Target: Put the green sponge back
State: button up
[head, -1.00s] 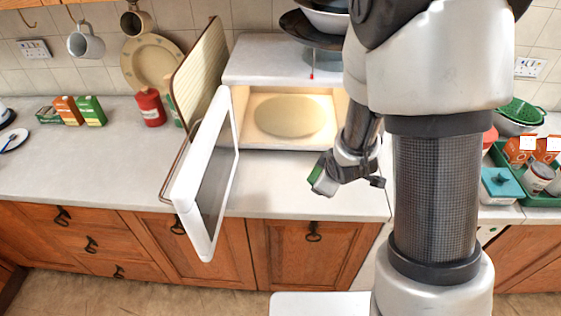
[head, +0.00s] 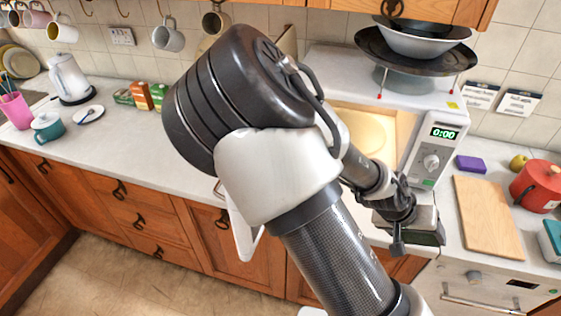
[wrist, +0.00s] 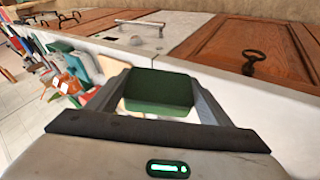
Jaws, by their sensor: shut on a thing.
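The green sponge (wrist: 158,92) is a dark green block between the two fingers of my gripper (wrist: 158,100) in the wrist view. My gripper is shut on it. In the head view my gripper (head: 428,232) hangs by the counter's front edge, in front of the microwave's right side, and only a thin dark green edge of the sponge shows there. The white microwave (head: 437,150) stands behind, its door open to the left and its lit inside partly hidden by my arm.
A purple sponge (head: 471,165) lies right of the microwave. A wooden board (head: 488,217) and a red pot (head: 538,187) stand further right. A dark wok (head: 415,50) with bowls sits on top of the microwave.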

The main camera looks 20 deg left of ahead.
jog(key=s+f, duration=0.4)
jog(key=s, duration=0.3)
jog(key=shift+s+a+m, duration=0.25)
jog(key=shift+m, duration=0.15)
jog(key=shift+w+d+g, duration=0.15)
jog(key=shift+w+g, duration=0.05)
jog(key=shift+g, duration=0.1)
